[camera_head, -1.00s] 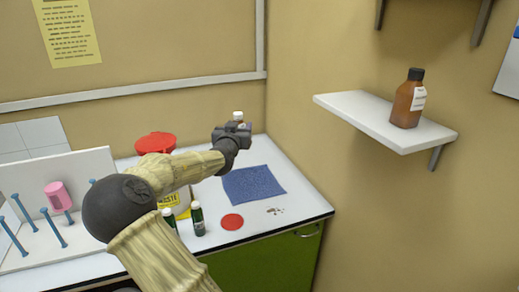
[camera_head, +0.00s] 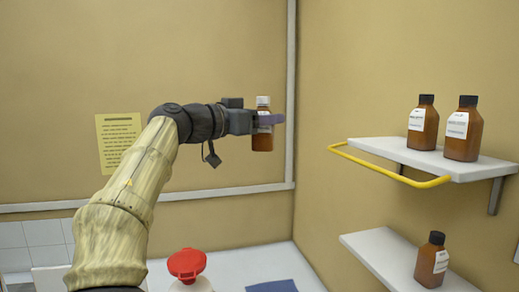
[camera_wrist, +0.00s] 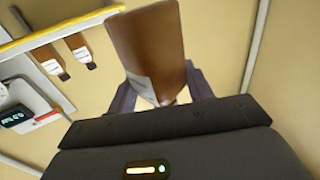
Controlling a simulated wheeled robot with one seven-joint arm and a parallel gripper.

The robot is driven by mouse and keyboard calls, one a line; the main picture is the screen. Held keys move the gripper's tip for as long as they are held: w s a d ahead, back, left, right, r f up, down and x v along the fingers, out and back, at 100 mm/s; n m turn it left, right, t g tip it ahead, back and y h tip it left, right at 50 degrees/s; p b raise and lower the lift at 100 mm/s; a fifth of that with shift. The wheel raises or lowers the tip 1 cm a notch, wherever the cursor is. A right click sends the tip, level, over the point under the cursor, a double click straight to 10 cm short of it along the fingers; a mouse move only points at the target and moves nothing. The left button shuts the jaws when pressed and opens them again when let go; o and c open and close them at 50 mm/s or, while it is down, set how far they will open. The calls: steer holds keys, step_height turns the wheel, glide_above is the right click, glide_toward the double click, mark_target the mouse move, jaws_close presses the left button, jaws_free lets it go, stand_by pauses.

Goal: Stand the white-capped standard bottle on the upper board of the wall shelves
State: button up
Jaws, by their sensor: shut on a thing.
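The white-capped standard bottle (camera_head: 263,138) is brown with a pale label. My gripper (camera_head: 268,119) is shut on it and holds it upright in the air, left of the shelves in the head view. In the wrist view the bottle (camera_wrist: 148,45) fills the upper middle, between the fingers; its cap end is mostly hidden. The upper board (camera_head: 398,151) of the wall shelves is white, with a yellow rail (camera_head: 390,168) along its front and left edge. The bottle is apart from the board.
Two black-capped brown bottles stand on the upper board, one nearer the back (camera_head: 423,125) and one on the right (camera_head: 463,130). The board's left end is bare. The lower board (camera_head: 385,255) holds another black-capped bottle (camera_head: 431,262). A red-lidded container (camera_head: 187,265) stands below my arm.

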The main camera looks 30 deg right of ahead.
steer(key=s+a+r+m+g+p, duration=0.2)
steer(key=s+a+r+g, duration=0.3)
steer(key=s+r, duration=0.5)
steer(key=shift+s+r+m+p, duration=0.15)
steer(key=shift+r+m+p, duration=0.25)
steer(key=shift+r+m, duration=0.25)
steer(key=shift+d, duration=0.1)
